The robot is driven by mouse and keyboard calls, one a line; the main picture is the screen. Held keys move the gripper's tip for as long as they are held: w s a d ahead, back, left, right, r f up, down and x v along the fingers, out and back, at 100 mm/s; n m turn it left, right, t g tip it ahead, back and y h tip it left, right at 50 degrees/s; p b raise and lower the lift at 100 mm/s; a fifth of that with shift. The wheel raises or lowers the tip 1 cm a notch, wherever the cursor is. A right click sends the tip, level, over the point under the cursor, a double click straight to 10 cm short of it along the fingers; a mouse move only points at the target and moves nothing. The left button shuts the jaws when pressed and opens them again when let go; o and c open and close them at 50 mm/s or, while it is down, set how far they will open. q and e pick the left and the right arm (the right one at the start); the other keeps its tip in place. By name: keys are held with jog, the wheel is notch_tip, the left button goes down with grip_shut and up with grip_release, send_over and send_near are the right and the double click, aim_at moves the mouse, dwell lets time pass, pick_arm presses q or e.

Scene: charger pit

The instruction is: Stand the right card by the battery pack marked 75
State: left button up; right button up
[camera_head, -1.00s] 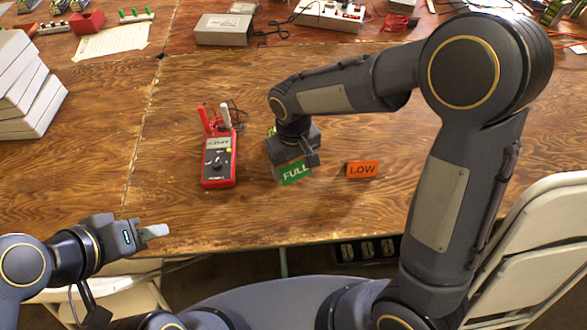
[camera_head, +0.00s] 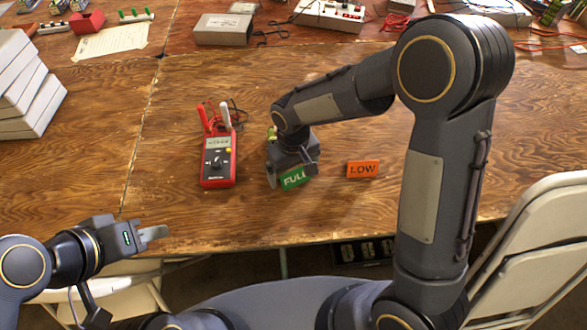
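A green card marked FULL (camera_head: 294,180) stands on the table, its top partly hidden by my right gripper (camera_head: 293,172). The gripper is directly over the card; whether its fingers are closed on it cannot be told. An orange card marked LOW (camera_head: 362,169) stands to the right, apart from the gripper. A red multimeter (camera_head: 218,162) with a grey display lies left of the gripper; its reading is too small to tell. A greenish thing (camera_head: 271,132) shows just behind my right gripper, mostly hidden; it may be the battery pack. My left gripper (camera_head: 160,233) is empty near the front edge, its finger gap unclear.
White boxes (camera_head: 30,95) are stacked at the left. A white folding chair (camera_head: 540,250) stands at the right. The table right of the LOW card is clear.

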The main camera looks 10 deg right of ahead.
jog(key=shift+r, duration=0.35)
notch_tip(320, 180, up, 12)
jog(key=p, duration=0.1)
jog(key=s+d+r+m+t+y, duration=0.15)
jog(key=s+d+r, duration=0.25)
jog(key=s+d, duration=0.4)
jog(key=s+d+m+t+y, duration=0.2)
jog(key=s+d+m+t, duration=0.2)
jog(key=s, duration=0.7)
jog(key=shift+d, duration=0.6)
jog(key=shift+r, duration=0.1)
notch_tip(320, 180, up, 5)
jog(key=p, duration=0.5)
